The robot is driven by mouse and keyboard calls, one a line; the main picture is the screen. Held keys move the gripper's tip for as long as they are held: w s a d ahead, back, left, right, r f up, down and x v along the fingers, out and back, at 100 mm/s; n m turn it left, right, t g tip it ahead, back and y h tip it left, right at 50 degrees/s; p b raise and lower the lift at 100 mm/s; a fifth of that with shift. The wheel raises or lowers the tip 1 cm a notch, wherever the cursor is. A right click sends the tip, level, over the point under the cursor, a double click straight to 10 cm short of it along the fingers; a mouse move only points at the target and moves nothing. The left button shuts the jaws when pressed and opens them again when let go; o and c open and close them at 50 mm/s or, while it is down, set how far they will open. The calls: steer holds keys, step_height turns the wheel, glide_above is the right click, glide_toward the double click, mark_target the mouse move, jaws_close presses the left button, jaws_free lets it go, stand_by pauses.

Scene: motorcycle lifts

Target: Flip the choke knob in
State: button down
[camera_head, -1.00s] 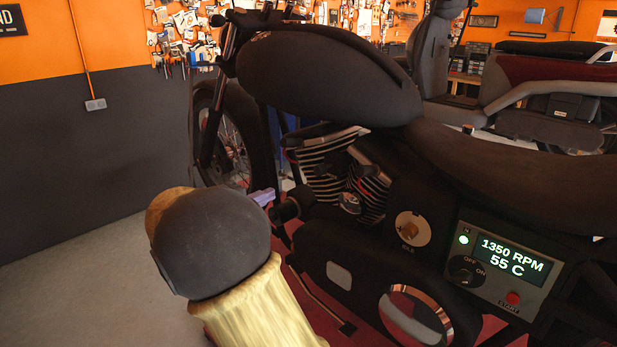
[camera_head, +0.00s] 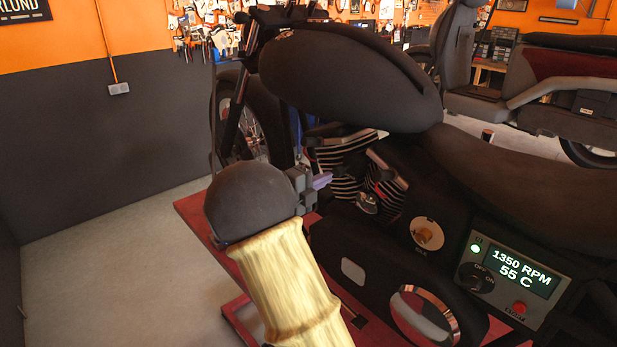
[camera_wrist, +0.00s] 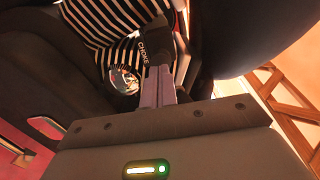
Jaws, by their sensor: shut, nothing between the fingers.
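A round chrome part (camera_wrist: 124,80) sits on the finned engine beside a dark plate with a CHOKE label (camera_wrist: 143,52) in the wrist view; I take this part for the choke knob. It also shows small in the head view (camera_head: 367,203). A dark block lies by the label at my fingertips, and I cannot tell whether it belongs to the choke. My gripper (camera_wrist: 157,88) is shut and empty, its purple-grey fingers pointing at the label, right of the chrome part. In the head view my gripper (camera_head: 322,181) is at the engine's left side; contact is unclear.
The motorcycle's black tank (camera_head: 350,80) overhangs the engine. A panel (camera_head: 515,272) reads 1350 RPM and 55 C, with a green light. A round brass IDLE knob (camera_head: 427,233) is right of the engine. A red lift (camera_head: 195,210) lies below; grey floor at left is clear.

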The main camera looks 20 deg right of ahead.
steer(key=shift+p+x, duration=0.35)
steer(key=shift+x, duration=0.4)
steer(key=shift+w+d, duration=0.1)
